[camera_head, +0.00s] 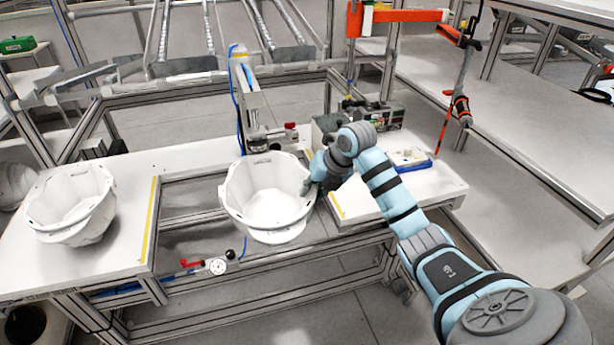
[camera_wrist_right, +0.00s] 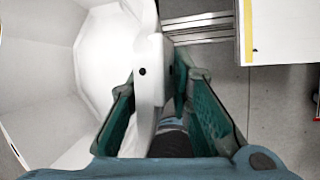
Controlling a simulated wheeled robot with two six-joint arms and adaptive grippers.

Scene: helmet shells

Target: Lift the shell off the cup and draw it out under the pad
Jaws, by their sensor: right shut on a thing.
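A white helmet shell (camera_head: 268,208), open side up, is at the middle of the head view, over the gap between the two white tabletops. My right gripper (camera_head: 310,186) is at its right rim. In the right wrist view, the gripper (camera_wrist_right: 158,75) has its green-sided fingers on either side of the shell's wall (camera_wrist_right: 147,70), shut on it. The cup is not visible, and I cannot tell whether the shell touches it. The press column (camera_head: 250,95) stands just behind the shell; its lower end, with the pad area, is partly hidden by the rim. My left gripper is out of view.
A second white shell (camera_head: 72,205) stands on the left tabletop (camera_head: 125,245). A grey control box (camera_head: 385,118) and a blue-edged tray (camera_head: 408,159) are on the right. A pressure gauge (camera_head: 216,266) sits below the shell on the front frame. An orange arm (camera_head: 400,16) hangs above.

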